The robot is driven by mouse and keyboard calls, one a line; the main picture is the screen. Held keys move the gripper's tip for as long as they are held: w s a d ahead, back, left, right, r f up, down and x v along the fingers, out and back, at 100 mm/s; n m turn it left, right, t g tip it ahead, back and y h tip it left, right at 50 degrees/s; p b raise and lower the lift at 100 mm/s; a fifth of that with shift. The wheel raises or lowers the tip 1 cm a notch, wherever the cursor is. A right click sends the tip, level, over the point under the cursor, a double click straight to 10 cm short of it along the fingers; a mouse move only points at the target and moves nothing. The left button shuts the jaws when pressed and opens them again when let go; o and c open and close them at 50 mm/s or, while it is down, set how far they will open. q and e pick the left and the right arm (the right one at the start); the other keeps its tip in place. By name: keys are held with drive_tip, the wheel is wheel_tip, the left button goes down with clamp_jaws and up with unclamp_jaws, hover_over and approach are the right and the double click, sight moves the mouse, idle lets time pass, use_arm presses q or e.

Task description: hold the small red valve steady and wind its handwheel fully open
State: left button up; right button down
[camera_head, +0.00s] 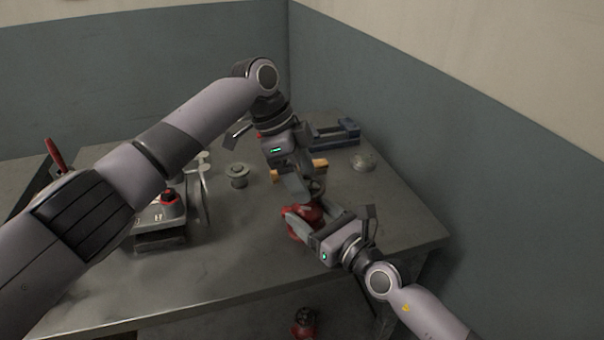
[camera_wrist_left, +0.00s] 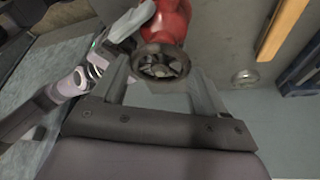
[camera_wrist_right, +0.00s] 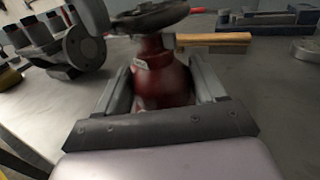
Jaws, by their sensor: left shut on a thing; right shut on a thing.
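The small red valve (camera_head: 299,226) stands on the bench near its right front, mostly covered by my grippers. Its red body also shows in the left wrist view (camera_wrist_left: 170,22) and the right wrist view (camera_wrist_right: 162,78). My right gripper (camera_wrist_right: 162,85) is shut on the body from the side, one finger on each side. The dark handwheel (camera_wrist_left: 161,64) sits on top of the valve, and its rim shows in the right wrist view (camera_wrist_right: 150,16). My left gripper (camera_wrist_left: 160,72) comes from above and is shut on the handwheel, with the rim between its fingers.
A wooden-coloured bar (camera_wrist_right: 214,40) lies behind the valve. A blue vise (camera_head: 336,134) and a round metal piece (camera_head: 363,162) are at the back right. A grey flanged part (camera_head: 237,175) and a device with a red knob (camera_head: 170,198) stand left. The bench front is clear.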

use_arm(q)
drive_tip(key=n+t, duration=0.1)
drive_tip(key=n, duration=0.2)
drive_tip(key=shift+s, duration=0.15)
drive_tip(key=n+t, duration=0.1)
drive_tip(key=n, duration=0.1)
drive_tip(key=n+t, duration=0.1)
drive_tip(key=n, duration=0.1)
drive_tip(key=shift+s+d+n, duration=0.1)
drive_tip(key=shift+s+n, duration=0.1)
drive_tip(key=shift+n, duration=0.1)
drive_tip(key=n+y, duration=0.1)
drive_tip(key=n, duration=0.2)
drive_tip(key=n+t+y, duration=0.1)
drive_tip(key=n, duration=0.2)
drive_tip(key=shift+s+d+t, duration=0.1)
drive_tip(key=shift+d+t, duration=0.1)
drive_tip(key=shift+t, duration=0.1)
drive_tip(key=shift+r+n, duration=0.1)
drive_tip(key=shift+n, duration=0.2)
drive_tip(key=o, duration=1.1)
